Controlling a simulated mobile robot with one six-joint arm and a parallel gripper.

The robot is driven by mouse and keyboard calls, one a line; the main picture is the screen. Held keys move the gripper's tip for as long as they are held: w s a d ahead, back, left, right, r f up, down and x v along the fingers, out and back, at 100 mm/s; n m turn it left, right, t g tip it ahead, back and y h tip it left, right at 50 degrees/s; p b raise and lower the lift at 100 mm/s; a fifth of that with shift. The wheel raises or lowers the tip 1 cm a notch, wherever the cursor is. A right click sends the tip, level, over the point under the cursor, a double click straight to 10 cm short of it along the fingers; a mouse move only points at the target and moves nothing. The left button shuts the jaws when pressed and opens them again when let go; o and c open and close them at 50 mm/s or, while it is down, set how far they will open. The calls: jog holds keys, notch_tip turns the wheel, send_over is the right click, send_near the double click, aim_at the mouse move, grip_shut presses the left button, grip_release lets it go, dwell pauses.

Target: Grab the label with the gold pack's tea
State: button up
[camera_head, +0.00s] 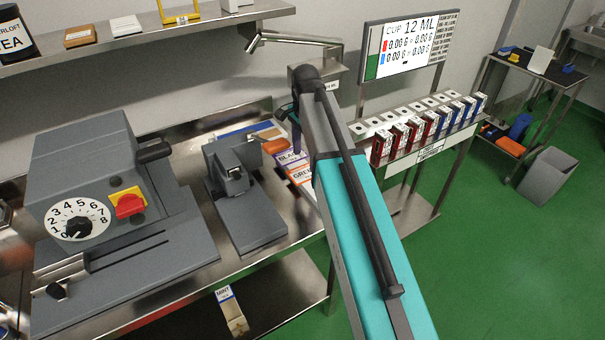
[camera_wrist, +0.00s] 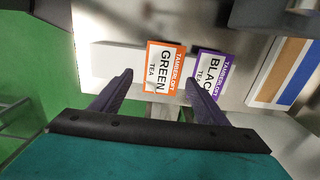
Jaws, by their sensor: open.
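An orange-bordered label reading GREEN TEA (camera_wrist: 165,68) lies on the metal table in the wrist view. A purple-bordered label reading BLACK TEA (camera_wrist: 212,72) lies just right of it. Both also show partly in the head view, the black tea label (camera_head: 290,158) and the green tea label (camera_head: 301,174). My gripper (camera_wrist: 159,78) is open and empty, with its dark purple fingers spread on either side of the green tea label in the picture. The right fingertip overlaps the black tea label in view. Contact cannot be told. No pack is clearly gold; a brownish pack (camera_head: 79,36) is on the shelf.
A grey machine with a dial (camera_head: 82,165) and a smaller grey device (camera_head: 240,190) stand on the table left of my arm. A striped card (camera_wrist: 283,72) lies right of the labels. Red and blue boxes (camera_head: 425,130) line a rack at right.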

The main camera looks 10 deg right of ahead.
aim_at(305, 173)
jog(key=shift+f, duration=0.1)
dwell(0.3)
jog(key=shift+w+d+f+p, duration=0.15)
jog(key=shift+f+p, duration=0.65)
jog(key=shift+f, duration=0.4)
jog(key=shift+f+p, duration=0.3)
jog(key=shift+f, duration=1)
jog(key=c, duration=0.8)
